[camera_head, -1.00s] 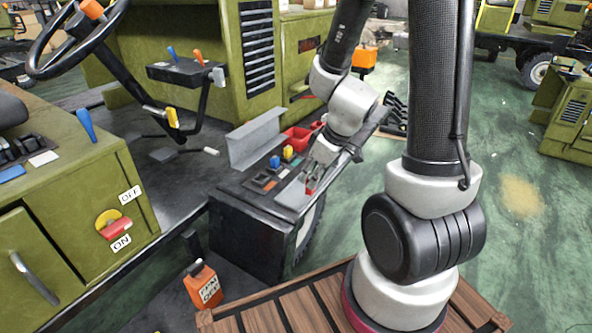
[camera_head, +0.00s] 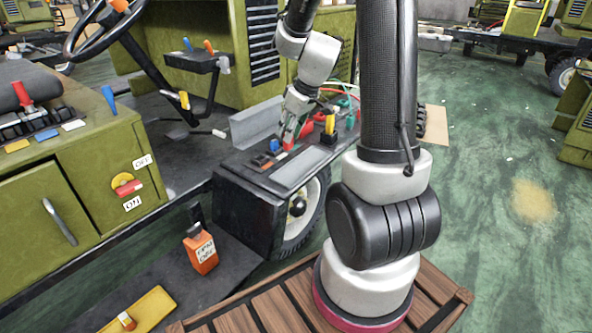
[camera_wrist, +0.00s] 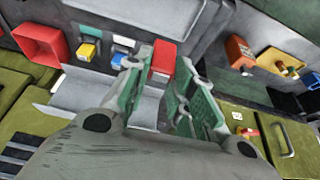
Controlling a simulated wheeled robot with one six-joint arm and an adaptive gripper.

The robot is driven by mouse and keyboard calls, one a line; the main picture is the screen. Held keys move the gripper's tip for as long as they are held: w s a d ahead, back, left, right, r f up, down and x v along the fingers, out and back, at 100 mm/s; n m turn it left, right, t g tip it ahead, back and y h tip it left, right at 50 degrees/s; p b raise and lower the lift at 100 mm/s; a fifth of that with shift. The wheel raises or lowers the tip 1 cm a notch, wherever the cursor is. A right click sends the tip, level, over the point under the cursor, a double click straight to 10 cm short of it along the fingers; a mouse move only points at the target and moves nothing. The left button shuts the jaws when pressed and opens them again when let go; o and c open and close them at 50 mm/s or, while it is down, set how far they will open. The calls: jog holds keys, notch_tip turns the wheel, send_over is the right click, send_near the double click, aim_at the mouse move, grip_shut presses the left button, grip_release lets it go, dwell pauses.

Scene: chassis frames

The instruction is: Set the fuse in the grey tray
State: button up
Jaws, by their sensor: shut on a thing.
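My gripper (camera_head: 290,132) is over the dark console top, fingers pointing down. In the wrist view my gripper (camera_wrist: 160,88) has its green-padded fingers closed on a red block, the fuse (camera_wrist: 163,58). The fuse shows only as a small red patch in the head view (camera_head: 288,147). The flat light grey tray (camera_head: 305,166) lies on the console, nearer the front edge than the gripper. A grey framed surface at the top of the wrist view (camera_wrist: 182,18) looks like this tray. I cannot tell whether the fuse touches anything below.
A blue block (camera_head: 274,146) stands close left of the gripper. A grey angled sheet (camera_head: 257,130) rises behind it. A yellow part on a black base (camera_head: 329,127) stands to the right. A red bin (camera_wrist: 40,45) shows in the wrist view. An orange bottle (camera_head: 201,250) stands on the lower step.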

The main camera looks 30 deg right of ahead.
send_over(290, 177)
notch_tip(290, 177, down, 10)
jog(key=shift+w+f, duration=0.1)
dwell(0.4)
jog(key=shift+f, duration=0.1)
jog(key=o, duration=0.9)
jog(key=shift+c, duration=0.2)
jog(key=s+a+r+m, duration=0.15)
jog(key=s+r, duration=0.35)
jog(key=r, duration=0.5)
jog(key=s+a+r, duration=0.2)
jog(key=s+r, duration=0.3)
jog(key=r, duration=0.4)
jog(key=s+r+m+h, duration=0.1)
jog(key=s+r+m, duration=0.2)
jog(key=s, duration=1)
notch_tip(290, 177, up, 3)
jog(key=shift+a+r+h, duration=0.1)
jog(key=shift+a+h, duration=0.15)
jog(key=shift+h, duration=0.15)
